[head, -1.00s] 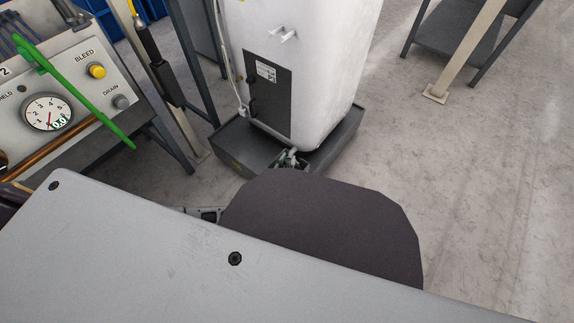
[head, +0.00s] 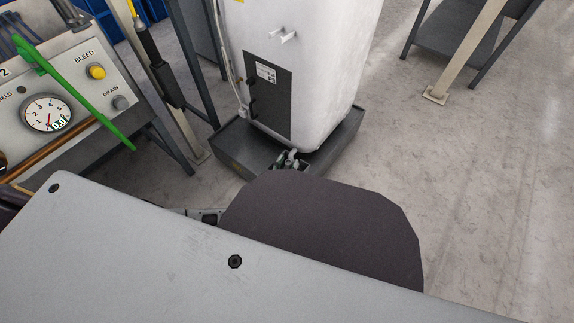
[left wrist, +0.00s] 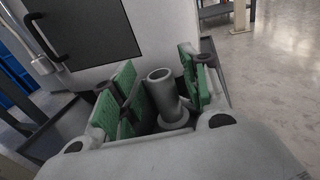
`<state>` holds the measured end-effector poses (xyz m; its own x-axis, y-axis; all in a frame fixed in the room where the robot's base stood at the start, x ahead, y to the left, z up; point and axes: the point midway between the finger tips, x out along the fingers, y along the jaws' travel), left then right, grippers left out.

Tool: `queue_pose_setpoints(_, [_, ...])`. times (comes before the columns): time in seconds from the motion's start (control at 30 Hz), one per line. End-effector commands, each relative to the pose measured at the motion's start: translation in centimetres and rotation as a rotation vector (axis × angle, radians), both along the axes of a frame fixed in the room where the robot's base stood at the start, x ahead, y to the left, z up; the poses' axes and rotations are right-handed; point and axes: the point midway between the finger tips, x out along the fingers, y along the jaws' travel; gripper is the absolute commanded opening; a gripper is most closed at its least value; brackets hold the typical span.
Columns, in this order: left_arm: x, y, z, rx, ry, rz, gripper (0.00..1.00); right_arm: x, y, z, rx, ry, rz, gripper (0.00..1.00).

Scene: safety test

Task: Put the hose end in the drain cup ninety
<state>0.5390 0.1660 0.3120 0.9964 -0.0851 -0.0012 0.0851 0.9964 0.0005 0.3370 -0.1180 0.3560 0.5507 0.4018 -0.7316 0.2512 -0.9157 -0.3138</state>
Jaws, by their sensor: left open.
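My left gripper (head: 287,161) is low at the front edge of the dark tray under the white tank. In the left wrist view its green-padded jaws (left wrist: 160,92) are apart. A short grey tube (left wrist: 160,88) with an open top and a round flange stands between them, with gaps visible beside it. I cannot tell whether this tube is the hose end or the drain cup. A thin pale hose (head: 238,95) runs down the tank's left side. My right gripper is not in view.
The white tank (head: 325,90) stands in the dark tray (head: 235,150). A gauge panel (head: 75,85) with BLEED and DRAIN knobs is at left, with a bench frame beside it. A post and shelf stand at upper right. Floor (head: 470,200) to the right is clear.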

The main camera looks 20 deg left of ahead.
Motion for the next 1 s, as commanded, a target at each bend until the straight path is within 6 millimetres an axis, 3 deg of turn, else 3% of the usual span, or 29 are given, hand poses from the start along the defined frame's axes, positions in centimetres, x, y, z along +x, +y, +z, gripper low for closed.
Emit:
queue_pose_setpoints(0.37, [-0.8,0.0,0.3,0.0,0.002,-0.001,0.45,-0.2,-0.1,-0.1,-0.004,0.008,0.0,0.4])
queue_pose_setpoints(1.0, [-9.6,0.8,0.4,-0.001,0.002,0.0,0.45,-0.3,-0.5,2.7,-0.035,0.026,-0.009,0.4])
